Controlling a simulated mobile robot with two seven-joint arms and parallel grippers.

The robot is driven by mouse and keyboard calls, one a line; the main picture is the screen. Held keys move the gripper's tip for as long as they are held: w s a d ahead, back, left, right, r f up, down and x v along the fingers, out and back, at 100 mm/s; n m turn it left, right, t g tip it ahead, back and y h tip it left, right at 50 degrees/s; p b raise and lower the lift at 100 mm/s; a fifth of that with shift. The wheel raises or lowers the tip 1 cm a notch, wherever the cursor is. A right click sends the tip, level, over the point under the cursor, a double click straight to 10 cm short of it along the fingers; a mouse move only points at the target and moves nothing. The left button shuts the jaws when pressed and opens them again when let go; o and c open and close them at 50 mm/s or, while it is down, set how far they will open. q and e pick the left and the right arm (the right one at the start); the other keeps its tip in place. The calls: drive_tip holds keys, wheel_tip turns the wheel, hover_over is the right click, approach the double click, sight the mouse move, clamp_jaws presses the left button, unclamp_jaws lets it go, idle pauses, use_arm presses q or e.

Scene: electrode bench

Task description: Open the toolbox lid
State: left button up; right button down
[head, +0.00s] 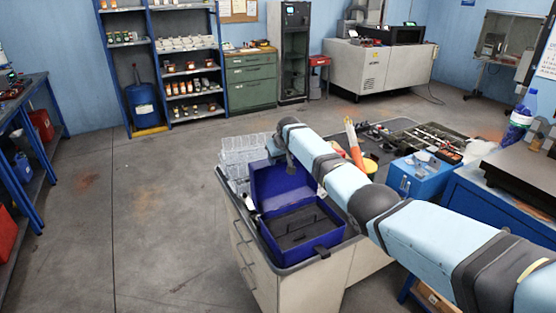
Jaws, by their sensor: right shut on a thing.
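The dark blue toolbox (326,241) sits on the near left part of the bench top. Its lid (277,187) stands up at the back, and the dark grey interior with a black handle shows. My right arm reaches in from the right over the bench. My right gripper (277,152) is at the upper edge of the raised lid, shut on it; the arm partly hides the fingers and the lid's right side. My left gripper is not in view.
A clear organiser rack (240,158) stands behind the lid. Orange-handled tools (354,145), a tool tray (432,134) and a light blue box (420,180) are to the right. The floor at left is clear.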

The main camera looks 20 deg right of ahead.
drive_tip(key=shift+w, duration=0.1)
idle(0.3)
drive_tip(key=c, duration=0.7)
unclamp_jaws()
drive_tip(key=v, duration=1.3)
drive_tip(key=shift+r, duration=0.35)
